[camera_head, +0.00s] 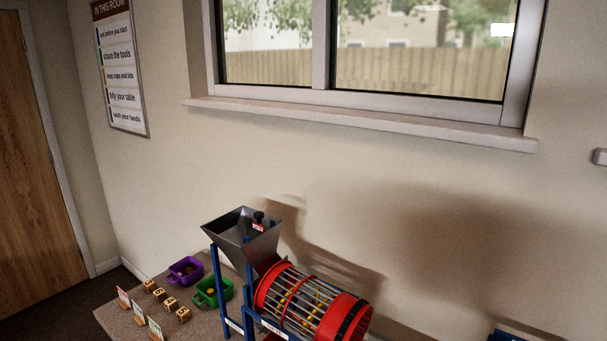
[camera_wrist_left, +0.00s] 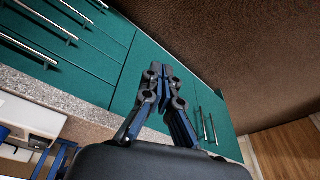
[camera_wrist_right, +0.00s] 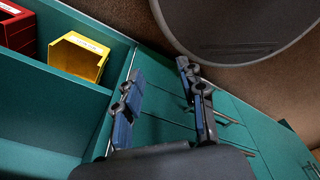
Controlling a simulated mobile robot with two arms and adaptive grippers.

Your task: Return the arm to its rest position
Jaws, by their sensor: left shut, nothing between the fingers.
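Neither of my arms shows in the head view. In the left wrist view my left gripper (camera_wrist_left: 160,72) is shut and empty, its fingertips together, in front of teal drawer fronts (camera_wrist_left: 75,52) and brown carpet (camera_wrist_left: 215,50). In the right wrist view my right gripper (camera_wrist_right: 160,72) has its fingers apart with nothing seen between them. Behind it are a teal cabinet (camera_wrist_right: 70,110) and the carpet.
In the head view a steel hopper (camera_head: 228,240) and a red-ended barred drum (camera_head: 345,318) stand on the table (camera_head: 118,320). A purple bin (camera_head: 178,276), a green bin (camera_head: 202,299), small wooden blocks (camera_head: 171,303) and cards are left of them. A yellow bin (camera_wrist_right: 75,60) sits on a shelf.

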